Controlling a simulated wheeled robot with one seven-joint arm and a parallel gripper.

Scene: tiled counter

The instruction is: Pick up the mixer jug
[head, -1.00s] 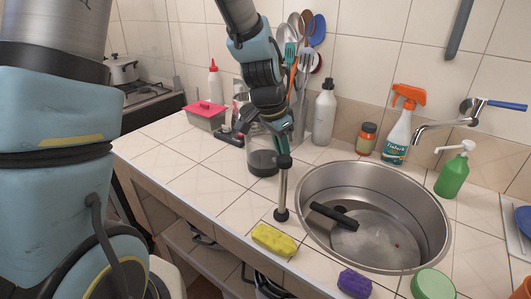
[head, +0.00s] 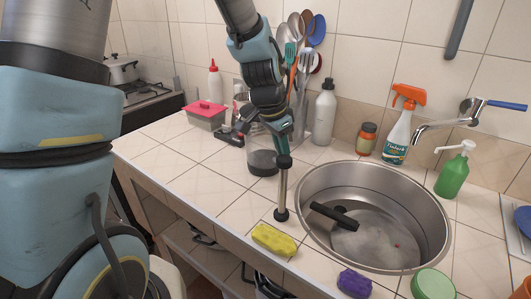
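The mixer jug, seemingly the clear vessel with a dark lower part (head: 262,163), stands on the tiled counter left of the sink. Its upper part is largely hidden behind my arm. My gripper (head: 279,135) is at the end of the dark and teal arm, pointing down, and overlaps the jug's upper right side in the head view. I cannot tell whether it touches the jug, and its fingers are not clear enough to show whether they are open or shut.
The sink (head: 441,225) holds a black-handled item. A yellow sponge (head: 273,240) lies at the front edge. A white bottle (head: 325,115) and utensils stand behind.

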